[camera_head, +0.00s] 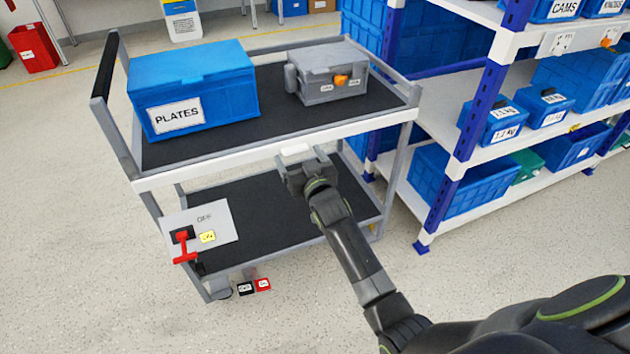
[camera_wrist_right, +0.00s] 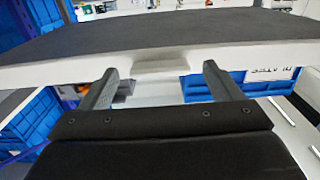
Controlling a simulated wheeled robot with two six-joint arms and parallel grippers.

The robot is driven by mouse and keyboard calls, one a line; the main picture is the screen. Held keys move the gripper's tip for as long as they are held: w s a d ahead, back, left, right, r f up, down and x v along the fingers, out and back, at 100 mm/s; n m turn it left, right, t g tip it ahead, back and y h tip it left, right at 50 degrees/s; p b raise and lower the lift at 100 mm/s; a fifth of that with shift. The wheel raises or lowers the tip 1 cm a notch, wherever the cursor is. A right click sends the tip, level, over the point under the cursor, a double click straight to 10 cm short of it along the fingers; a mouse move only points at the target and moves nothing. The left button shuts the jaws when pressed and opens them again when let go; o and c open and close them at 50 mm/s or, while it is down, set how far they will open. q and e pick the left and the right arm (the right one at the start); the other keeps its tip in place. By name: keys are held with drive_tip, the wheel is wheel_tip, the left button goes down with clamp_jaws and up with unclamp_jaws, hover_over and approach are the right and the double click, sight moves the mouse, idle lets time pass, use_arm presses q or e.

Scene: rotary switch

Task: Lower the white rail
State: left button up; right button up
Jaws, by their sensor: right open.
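The white rail (camera_head: 235,160) runs along the near edge of the cart's upper shelf. A small white block (camera_head: 296,149) sits on the rail near its middle. My right gripper (camera_head: 304,162) is at the rail, just below and in front of that block. In the right wrist view, the two fingers of the gripper (camera_wrist_right: 160,92) are apart and point at the white rail (camera_wrist_right: 100,70), with the block (camera_wrist_right: 161,66) between them, a little ahead. I cannot tell if the fingertips touch the rail. My left gripper is not in view.
The cart's upper shelf (camera_head: 272,108) carries a blue PLATES box (camera_head: 200,85) and a grey box with an orange knob (camera_head: 328,75). A switch panel (camera_head: 215,228) with a red lever (camera_head: 184,248) hangs at the cart's left. A blue shelving rack (camera_head: 470,130) stands close on the right.

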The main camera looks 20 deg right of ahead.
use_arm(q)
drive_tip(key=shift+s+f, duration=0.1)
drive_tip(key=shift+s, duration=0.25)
use_arm(e)
drive_tip(key=s, duration=1.6)
drive_tip(key=shift+s+d, duration=0.2)
drive_tip(key=shift+d, duration=0.1)
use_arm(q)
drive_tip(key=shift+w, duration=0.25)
